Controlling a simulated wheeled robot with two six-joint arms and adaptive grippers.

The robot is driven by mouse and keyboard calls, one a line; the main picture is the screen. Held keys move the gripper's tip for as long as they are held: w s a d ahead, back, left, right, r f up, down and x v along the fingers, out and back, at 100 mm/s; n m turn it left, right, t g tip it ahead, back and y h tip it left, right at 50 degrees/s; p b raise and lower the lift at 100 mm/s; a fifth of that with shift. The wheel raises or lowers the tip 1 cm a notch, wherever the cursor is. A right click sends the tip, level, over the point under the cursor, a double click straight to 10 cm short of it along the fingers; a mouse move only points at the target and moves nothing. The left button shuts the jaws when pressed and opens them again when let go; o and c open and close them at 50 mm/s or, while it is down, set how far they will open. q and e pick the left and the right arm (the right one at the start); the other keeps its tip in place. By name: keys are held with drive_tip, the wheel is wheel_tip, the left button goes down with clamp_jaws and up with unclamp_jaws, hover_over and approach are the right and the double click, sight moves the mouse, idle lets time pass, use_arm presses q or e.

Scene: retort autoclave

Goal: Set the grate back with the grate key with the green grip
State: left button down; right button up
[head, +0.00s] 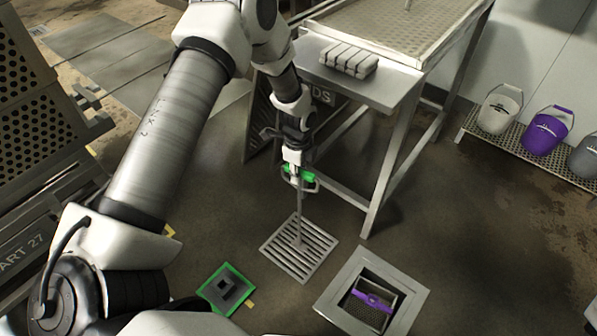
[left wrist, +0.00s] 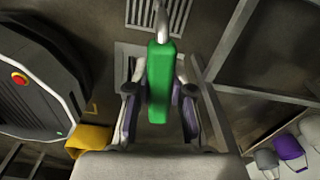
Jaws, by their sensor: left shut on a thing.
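My left gripper (head: 300,178) is shut on the green grip (head: 291,173) of the grate key; the grip also shows upright between the fingers in the left wrist view (left wrist: 160,85). The key's thin metal shaft (head: 299,212) runs down to the middle of the slotted grate (head: 318,247). The grate is left of and behind the square drain frame (head: 408,297). I cannot tell whether it rests on the floor or hangs just above it. The drain is open, and a basket with a purple handle (head: 373,298) sits inside. My right gripper is not in view.
A steel table (head: 383,92) stands behind, its leg close to the grate. A green-edged mat (head: 242,277) with a dark block lies left of the drain. Buckets, one purple (head: 546,132), stand on a low rack at right. The floor right of the drain is clear.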

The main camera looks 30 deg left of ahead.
use_arm(q)
drive_tip(key=shift+f+b, duration=0.55)
drive_tip(key=shift+f, duration=0.55)
drive_tip(key=n+p, duration=0.2)
drive_tip(key=p, duration=0.1)
drive_tip(key=shift+r+n, duration=0.3)
drive_tip(key=shift+n, duration=0.1)
drive_tip(key=shift+f+n, duration=0.1)
drive_tip(key=shift+n, duration=0.3)
drive_tip(key=shift+f, duration=0.2)
drive_tip(key=n+p, duration=0.2)
drive_tip(key=shift+s+r+n+p, duration=0.1)
drive_tip(key=shift+r+n+p, duration=0.2)
drive_tip(key=shift+n+p, duration=0.35)
drive_tip(key=shift+n, duration=0.15)
drive_tip(key=shift+f+n, duration=0.15)
drive_tip(key=shift+n, duration=0.15)
drive_tip(key=shift+f, duration=0.15)
